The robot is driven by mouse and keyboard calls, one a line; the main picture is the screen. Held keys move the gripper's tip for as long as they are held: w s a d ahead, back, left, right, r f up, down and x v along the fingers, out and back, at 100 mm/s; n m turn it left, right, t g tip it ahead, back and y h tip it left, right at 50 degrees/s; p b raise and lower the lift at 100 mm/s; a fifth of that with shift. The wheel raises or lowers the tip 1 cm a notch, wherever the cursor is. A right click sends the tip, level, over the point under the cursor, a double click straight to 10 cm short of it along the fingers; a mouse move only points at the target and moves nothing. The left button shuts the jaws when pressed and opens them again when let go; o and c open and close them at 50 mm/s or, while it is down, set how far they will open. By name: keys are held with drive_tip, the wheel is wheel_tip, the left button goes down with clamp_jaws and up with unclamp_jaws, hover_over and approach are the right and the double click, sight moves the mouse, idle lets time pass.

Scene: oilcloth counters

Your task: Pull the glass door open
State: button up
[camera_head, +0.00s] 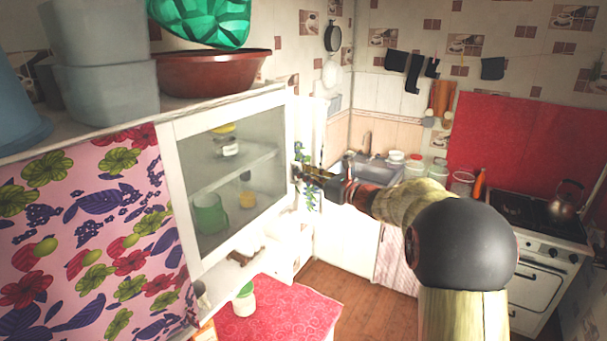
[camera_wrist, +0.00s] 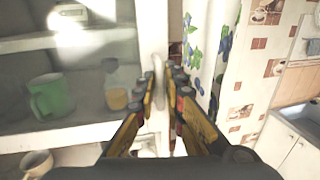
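The glass door (camera_head: 235,178) of the white wall cabinet is on the left of the head view. It has a white frame and looks closed. It also shows at the left of the wrist view (camera_wrist: 95,75). My gripper (camera_head: 298,172) is at the frame's right edge. In the wrist view my gripper's fingers (camera_wrist: 164,78) are close together, on either side of a slim pale upright handle (camera_wrist: 158,90) on the frame. They appear shut on it; the exact contact is partly hidden by the fingers.
Behind the glass stand a green mug (camera_head: 209,214) and a jar (camera_head: 226,141). A brown bowl (camera_head: 210,73) sits on top of the cabinet. A red-topped table (camera_head: 285,312) with a green-lidded jar is below. Open floor (camera_head: 350,295) lies to the right.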

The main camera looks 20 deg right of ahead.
clamp_jaws()
idle(0.5)
